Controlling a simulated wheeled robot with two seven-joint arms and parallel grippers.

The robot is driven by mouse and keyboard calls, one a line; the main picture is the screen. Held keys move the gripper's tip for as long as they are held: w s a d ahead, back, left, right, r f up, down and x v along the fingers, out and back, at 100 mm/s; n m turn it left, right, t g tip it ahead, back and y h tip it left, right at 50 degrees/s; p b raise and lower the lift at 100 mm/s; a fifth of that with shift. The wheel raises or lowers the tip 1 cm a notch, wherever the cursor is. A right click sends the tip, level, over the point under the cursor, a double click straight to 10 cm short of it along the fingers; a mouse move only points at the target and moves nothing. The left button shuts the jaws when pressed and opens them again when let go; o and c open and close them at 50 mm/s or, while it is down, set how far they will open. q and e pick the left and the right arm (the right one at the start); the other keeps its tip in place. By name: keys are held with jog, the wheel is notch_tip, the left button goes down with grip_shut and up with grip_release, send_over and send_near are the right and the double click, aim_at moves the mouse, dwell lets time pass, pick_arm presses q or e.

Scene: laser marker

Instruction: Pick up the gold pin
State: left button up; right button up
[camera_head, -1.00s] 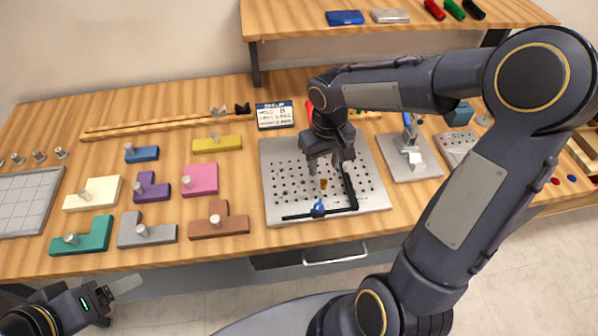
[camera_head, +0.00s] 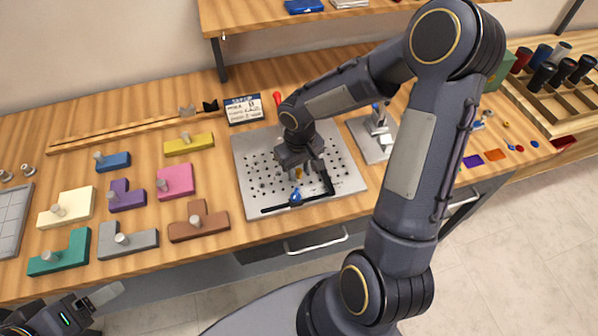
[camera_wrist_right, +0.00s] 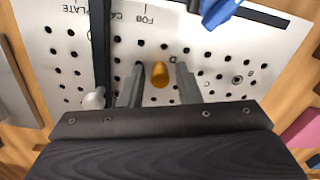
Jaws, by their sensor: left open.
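The gold pin (camera_head: 298,173) stands at the perforated metal plate (camera_head: 247,148), beside the black L-shaped bar (camera_head: 328,182). In the right wrist view the gold pin (camera_wrist_right: 160,74) shows between the two fingers of my right gripper (camera_wrist_right: 159,82), with a gap on either side. My right gripper (camera_head: 302,174) points down over the plate in the head view, open around the pin and not closed on it. My left gripper (camera_head: 106,294) is open and empty at the lower left, off the table's front edge.
A blue clamp (camera_head: 295,197) sits on the bar near the pin; it also shows in the wrist view (camera_wrist_right: 220,10). Several coloured knobbed blocks lie left of the plate, among them a brown one (camera_head: 197,226). A metal fixture (camera_head: 376,128) stands to its right.

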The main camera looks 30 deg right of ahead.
aim_at(299, 171)
grip_shut()
jog(key=shift+r, duration=0.5)
notch_tip(299, 171, up, 3)
jog(key=shift+f, duration=0.2)
jog(key=s+a+r+b, duration=0.2)
jog(key=s+a+r, duration=0.5)
jog(key=s, duration=0.5)
notch_tip(299, 171, up, 2)
jog(key=shift+r, duration=0.25)
